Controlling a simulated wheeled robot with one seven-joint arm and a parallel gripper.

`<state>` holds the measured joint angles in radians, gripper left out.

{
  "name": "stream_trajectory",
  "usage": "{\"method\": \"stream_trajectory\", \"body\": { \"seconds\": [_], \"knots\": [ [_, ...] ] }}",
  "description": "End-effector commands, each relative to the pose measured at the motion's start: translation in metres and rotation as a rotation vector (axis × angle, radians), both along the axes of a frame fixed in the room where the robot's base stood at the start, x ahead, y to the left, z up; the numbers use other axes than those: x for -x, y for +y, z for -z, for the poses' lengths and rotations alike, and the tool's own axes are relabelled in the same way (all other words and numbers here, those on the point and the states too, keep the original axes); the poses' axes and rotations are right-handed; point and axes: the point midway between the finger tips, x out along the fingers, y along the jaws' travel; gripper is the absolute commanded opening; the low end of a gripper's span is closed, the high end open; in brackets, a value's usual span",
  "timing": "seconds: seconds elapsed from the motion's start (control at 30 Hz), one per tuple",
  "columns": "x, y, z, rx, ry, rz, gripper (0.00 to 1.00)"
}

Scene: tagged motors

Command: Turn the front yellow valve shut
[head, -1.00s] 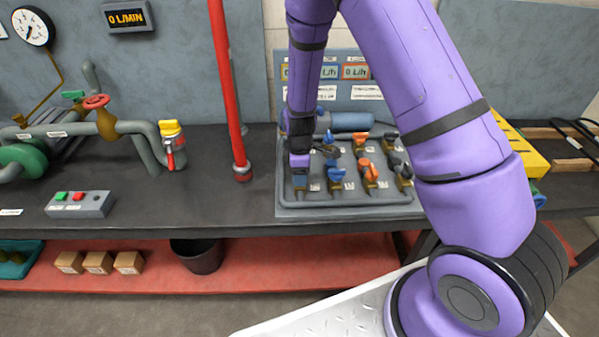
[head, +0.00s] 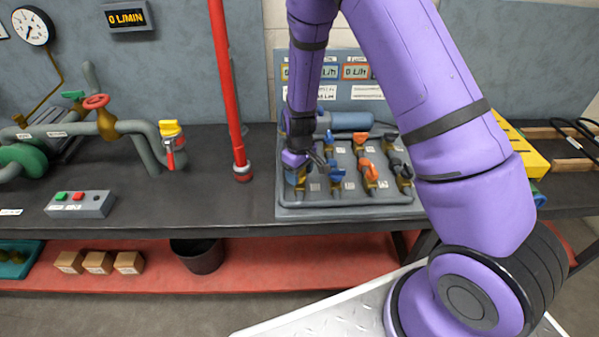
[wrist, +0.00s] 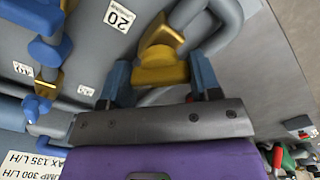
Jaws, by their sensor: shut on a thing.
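The front yellow valve has a yellow handle (wrist: 160,72), seen in the wrist view between the two blue fingertips of my gripper (wrist: 162,78). The fingers are shut on the handle, one on each side. A brass-yellow part lies just beyond it towards a grey pipe. In the head view my gripper (head: 297,164) is low at the front left of the grey valve panel (head: 350,203), and mostly hides the yellow handle. I cannot tell the handle's exact angle to its pipe.
Blue valves (head: 336,178) and orange valves (head: 367,172) stand close to the right of my gripper, with dark-handled ones (head: 402,174) beyond. A red upright pipe (head: 229,95) rises left of the panel. The bench (head: 215,200) between is clear.

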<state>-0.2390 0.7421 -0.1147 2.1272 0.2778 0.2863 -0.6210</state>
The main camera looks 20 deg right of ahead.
Motion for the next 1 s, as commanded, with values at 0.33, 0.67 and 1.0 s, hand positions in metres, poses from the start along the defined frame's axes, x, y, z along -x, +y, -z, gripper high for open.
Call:
{"method": "stream_trajectory", "body": {
  "seconds": [0.33, 0.67, 1.0],
  "knots": [
    [-0.0007, 0.0003, -0.0005, 0.0, -0.001, 0.329, 0.34],
    [-0.0008, 0.0002, -0.0005, -0.001, -0.002, 0.611, 0.34],
    [-0.0009, 0.0, -0.0005, -0.001, -0.002, 0.787, 0.34]
  ]
}}
